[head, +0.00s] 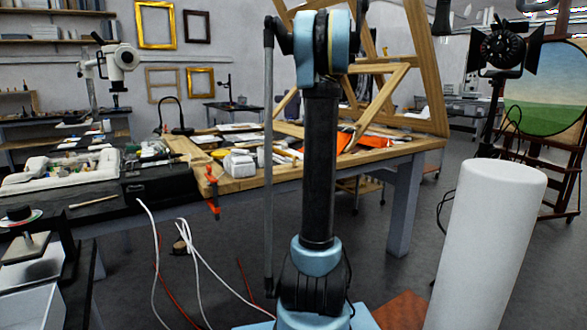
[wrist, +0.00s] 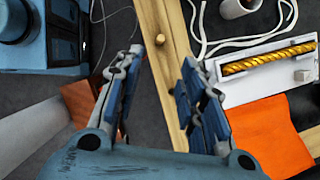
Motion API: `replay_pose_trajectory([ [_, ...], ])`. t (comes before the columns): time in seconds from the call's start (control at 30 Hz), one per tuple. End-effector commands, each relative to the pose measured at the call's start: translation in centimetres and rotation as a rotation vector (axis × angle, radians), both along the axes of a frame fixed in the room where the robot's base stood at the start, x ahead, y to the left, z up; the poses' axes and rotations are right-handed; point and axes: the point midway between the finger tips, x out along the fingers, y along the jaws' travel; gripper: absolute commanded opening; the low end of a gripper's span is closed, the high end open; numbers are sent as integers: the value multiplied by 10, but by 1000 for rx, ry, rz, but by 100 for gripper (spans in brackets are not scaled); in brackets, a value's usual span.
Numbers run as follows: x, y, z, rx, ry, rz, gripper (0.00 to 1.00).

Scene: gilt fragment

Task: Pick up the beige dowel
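In the head view a thin beige rod (head: 93,201), which looks like the dowel, lies on the dark bench top at the left. My gripper cannot be made out in the head view, where my upright arm fills the middle. The rod is apart from my gripper.
The wooden table (head: 240,184) bears several items. In the wrist view a white tray (wrist: 236,93) holds a gold twisted piece (wrist: 268,58), beside an orange sheet (wrist: 265,125). A tall white cylinder (head: 490,240) stands front right. White cables (head: 190,245) hang front left.

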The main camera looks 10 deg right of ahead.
Motion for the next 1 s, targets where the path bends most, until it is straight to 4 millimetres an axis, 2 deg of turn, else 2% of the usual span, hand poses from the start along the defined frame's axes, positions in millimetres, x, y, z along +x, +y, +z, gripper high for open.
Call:
replay_pose_trajectory([
  [0.6, 6, 39, -93, 0, -1, 2, 36],
  [1.0, 9, 51, -123, 0, -1, 3, 36],
])
